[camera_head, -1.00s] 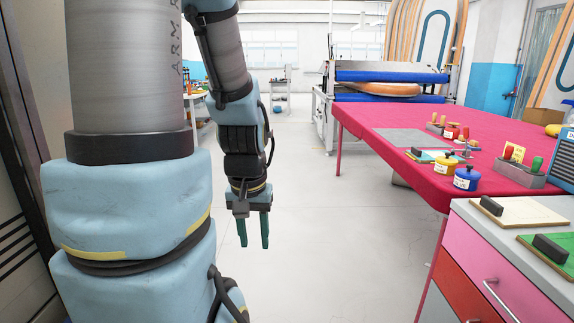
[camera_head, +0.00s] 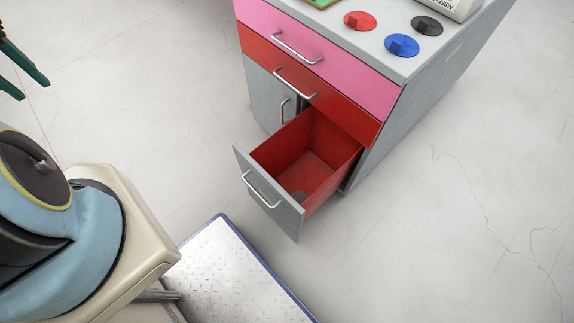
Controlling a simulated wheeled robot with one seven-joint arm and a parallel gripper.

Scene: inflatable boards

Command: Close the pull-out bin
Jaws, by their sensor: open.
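The pull-out bin (camera_head: 268,198) stands out from the lower right of a grey cabinet (camera_head: 408,122). It has a grey front with a silver bar handle (camera_head: 260,189) and a red inside, which looks empty except for a dark round spot on its floor. The bin is pulled well out, and its front faces the lower left. My gripper (camera_head: 22,80) shows only in part at the upper left edge, with two green fingers apart and nothing between them. It is well away from the bin.
Above the bin are a red drawer (camera_head: 310,90) and a pink drawer (camera_head: 318,50), both shut. A grey door (camera_head: 270,92) is left of the bin. A metal plate with a blue edge (camera_head: 235,275) lies on the floor before it. Floor right of the cabinet is clear.

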